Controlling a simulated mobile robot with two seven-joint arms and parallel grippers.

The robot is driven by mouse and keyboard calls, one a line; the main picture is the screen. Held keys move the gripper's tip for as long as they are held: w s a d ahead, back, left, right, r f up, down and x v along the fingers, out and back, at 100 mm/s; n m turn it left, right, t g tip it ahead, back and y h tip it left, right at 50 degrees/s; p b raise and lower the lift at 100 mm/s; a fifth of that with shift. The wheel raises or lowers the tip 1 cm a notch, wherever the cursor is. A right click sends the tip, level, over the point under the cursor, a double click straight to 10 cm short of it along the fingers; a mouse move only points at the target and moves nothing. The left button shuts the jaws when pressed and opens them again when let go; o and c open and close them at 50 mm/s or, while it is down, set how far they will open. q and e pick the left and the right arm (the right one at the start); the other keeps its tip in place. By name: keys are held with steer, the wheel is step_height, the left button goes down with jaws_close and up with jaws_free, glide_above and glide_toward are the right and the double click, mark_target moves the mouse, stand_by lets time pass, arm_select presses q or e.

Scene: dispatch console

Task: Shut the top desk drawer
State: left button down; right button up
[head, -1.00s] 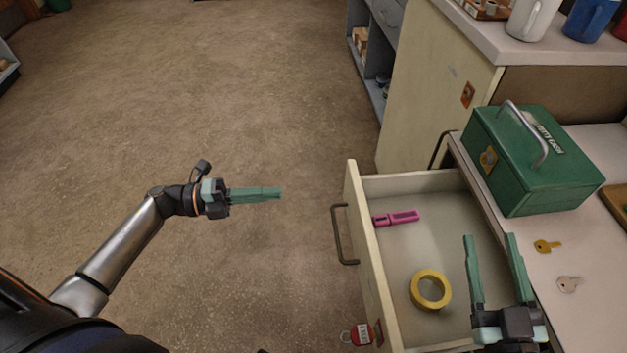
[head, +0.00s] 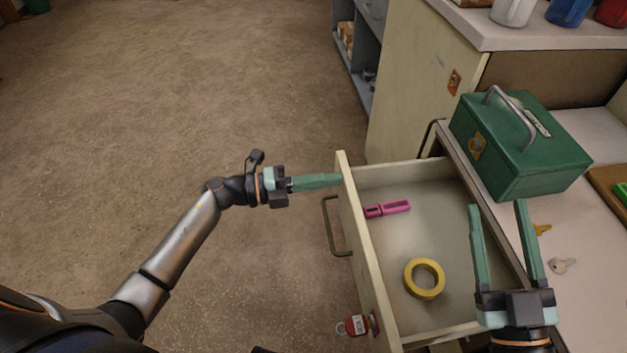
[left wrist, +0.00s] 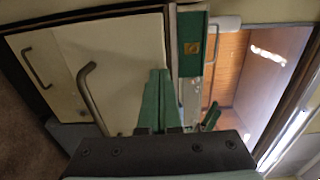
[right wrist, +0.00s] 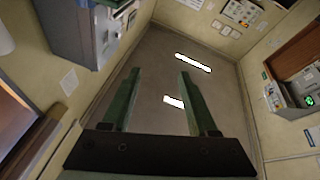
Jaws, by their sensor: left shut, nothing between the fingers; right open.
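The top desk drawer is pulled open; its cream front panel (head: 362,250) carries a dark bar handle (head: 330,226). The panel also fills the left wrist view's middle (left wrist: 125,60), with the handle (left wrist: 93,98) to the left of the fingers. My left gripper (head: 335,181) is shut and empty. Its tips are at the outer face of the panel near its far end, beyond the handle; I cannot tell whether they touch. My right gripper (head: 497,205) is open and empty, seen over the drawer's right side and the desk edge. The right wrist view shows only its open fingers (right wrist: 157,75) and the room.
A pink object (head: 388,209) and a yellow tape roll (head: 424,279) lie in the drawer. A red padlock tag (head: 356,325) is at the panel's near end. A green cash box (head: 520,150) and keys (head: 562,265) sit on the desk. The floor left is clear.

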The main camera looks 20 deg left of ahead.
mark_target(351, 177)
arm_select(q)
steer(key=shift+w+d, duration=0.1)
steer(key=shift+d, duration=0.05)
steer(key=x, duration=0.7)
steer(key=b+x, duration=0.5)
steer(key=x, duration=1.2)
steer(key=shift+r, duration=0.15)
arm_select(e)
steer(key=s+a+r+n+t+y, duration=0.1)
steer(key=s+r+n+y, duration=0.4)
steer(key=s+r+y, duration=0.1)
steer(key=shift+a+n+y, duration=0.3)
steer(key=shift+y, duration=0.4)
arm_select(q)
steer(key=shift+w+d+r, duration=0.1)
steer(key=shift+d+r, duration=0.05)
arm_select(e)
steer(key=shift+s+r, duration=0.1)
steer(key=shift+r, duration=0.05)
